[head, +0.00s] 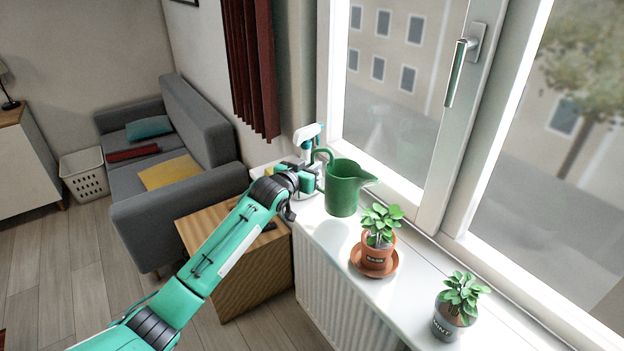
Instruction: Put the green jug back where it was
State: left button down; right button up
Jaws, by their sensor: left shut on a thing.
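The green jug (343,190) is upright at the far part of the white windowsill (330,232), close to the window frame. Its spout points right and its handle is on the left. My left arm reaches in from the lower left, and my left gripper (317,178) is at the handle side of the jug, shut on it. The fingertips are partly hidden by the wrist and the jug. I cannot tell whether the jug's base touches the sill. My right gripper is not in view.
A basil pot on a terracotta saucer (360,268) and a mint pot (447,322) stand nearer on the sill. A white spray bottle (307,135) is behind the gripper. A wooden side table (225,222) and grey sofa (205,126) are at left. The window handle (460,72) projects above.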

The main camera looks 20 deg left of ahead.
pick_arm(q)
jog(key=shift+f+p, duration=0.3)
jog(key=shift+f, duration=2.05)
jog(key=c, duration=1.9)
grip_release()
jog(key=shift+f, duration=0.2)
jog(key=o, duration=0.4)
